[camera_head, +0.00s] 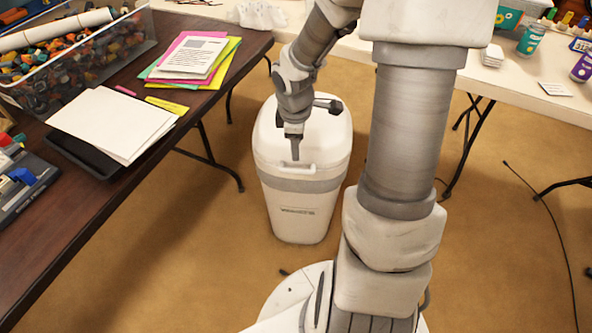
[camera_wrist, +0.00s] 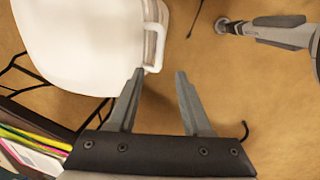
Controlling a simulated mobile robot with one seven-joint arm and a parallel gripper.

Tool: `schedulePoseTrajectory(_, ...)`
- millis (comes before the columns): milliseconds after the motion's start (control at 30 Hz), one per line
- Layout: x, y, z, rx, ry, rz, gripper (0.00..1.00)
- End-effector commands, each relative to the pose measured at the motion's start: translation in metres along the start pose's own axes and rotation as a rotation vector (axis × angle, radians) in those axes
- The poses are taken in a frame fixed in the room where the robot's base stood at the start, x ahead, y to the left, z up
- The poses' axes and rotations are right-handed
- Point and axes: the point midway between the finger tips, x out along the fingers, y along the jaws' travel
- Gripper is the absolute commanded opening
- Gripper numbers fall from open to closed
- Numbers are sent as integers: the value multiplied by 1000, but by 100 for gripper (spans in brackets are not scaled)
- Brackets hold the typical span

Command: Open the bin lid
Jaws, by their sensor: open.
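A white bin (camera_head: 303,218) with a grey band stands upright on the floor between two tables. Its white lid (camera_head: 326,140) is shut, and a light bar handle (camera_head: 298,169) sits at its front edge. My gripper (camera_head: 295,157) is above the front of the lid, pointing down, just behind the handle in the picture. In the wrist view, my gripper (camera_wrist: 160,74) is open with nothing between its fingers. The lid (camera_wrist: 85,40) fills the upper left there. The handle (camera_wrist: 154,45) lies just beyond the left fingertip; I cannot tell whether they touch.
A dark table (camera_head: 60,225) at left bears papers (camera_head: 115,123), a black tray and a clear tub of coloured parts (camera_head: 75,60). A white table (camera_head: 490,80) with small containers stands at back right. A black cable (camera_head: 560,220) lies on the right floor. The floor before the bin is clear.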

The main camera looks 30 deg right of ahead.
Motion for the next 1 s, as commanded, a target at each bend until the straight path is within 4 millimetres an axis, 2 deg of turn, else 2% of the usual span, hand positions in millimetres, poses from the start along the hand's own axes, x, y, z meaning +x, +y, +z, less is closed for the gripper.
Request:
schedulePoseTrajectory(33, 18, -2, -1, -1, 1, -2, 50)
schedulePoseTrajectory(100, 33, -2, 0, 0, 0, -3, 50)
schedulePoseTrajectory(300, 75, -1, 0, 0, 0, -2, 50)
schedulePoseTrajectory(500, 105, -1, 0, 0, 0, 0, 50)
schedulePoseTrajectory(700, 118, 0, -1, 0, 1, 2, 50)
schedulePoseTrajectory(1000, 120, 1, 0, 0, 1, 2, 50)
